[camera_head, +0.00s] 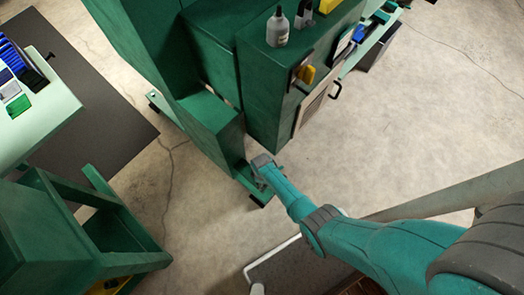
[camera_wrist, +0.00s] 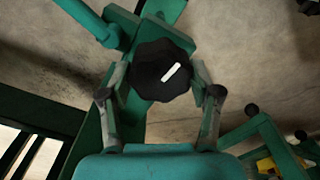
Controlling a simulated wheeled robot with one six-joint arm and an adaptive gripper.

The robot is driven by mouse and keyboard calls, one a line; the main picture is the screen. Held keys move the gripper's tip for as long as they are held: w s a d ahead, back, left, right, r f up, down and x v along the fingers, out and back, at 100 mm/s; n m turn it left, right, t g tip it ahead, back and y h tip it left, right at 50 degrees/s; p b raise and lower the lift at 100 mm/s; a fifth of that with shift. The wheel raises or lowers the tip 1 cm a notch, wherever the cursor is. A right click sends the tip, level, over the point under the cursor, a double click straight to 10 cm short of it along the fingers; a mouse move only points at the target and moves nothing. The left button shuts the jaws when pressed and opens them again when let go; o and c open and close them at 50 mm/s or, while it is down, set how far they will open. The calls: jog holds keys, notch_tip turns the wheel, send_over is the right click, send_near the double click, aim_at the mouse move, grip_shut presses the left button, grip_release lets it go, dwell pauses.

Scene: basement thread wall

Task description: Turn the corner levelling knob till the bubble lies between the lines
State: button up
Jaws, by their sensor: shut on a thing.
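The levelling knob (camera_wrist: 162,70) is black and lobed, with a white mark slanting up to the right on its face. It sits on a green foot bar at the corner of the green machine (camera_head: 208,118). My gripper (camera_wrist: 157,76) has one finger on each side of the knob and is shut on it. In the head view my gripper (camera_head: 262,170) is down at the machine's front corner foot (camera_head: 249,186) and hides the knob. I cannot make out a bubble or its lines in either view.
A white bottle (camera_head: 278,28) stands on the green cabinet. A green rack (camera_head: 60,235) stands at the lower left and a pale table (camera_head: 45,115) with blue items at the left. A white bent bar (camera_head: 270,255) lies below my gripper. Bare concrete floor is open at right.

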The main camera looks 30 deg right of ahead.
jog(key=m, duration=1.2)
jog(key=shift+m, duration=2.2)
jog(key=o, duration=1.1)
jog(key=shift+o, duration=0.2)
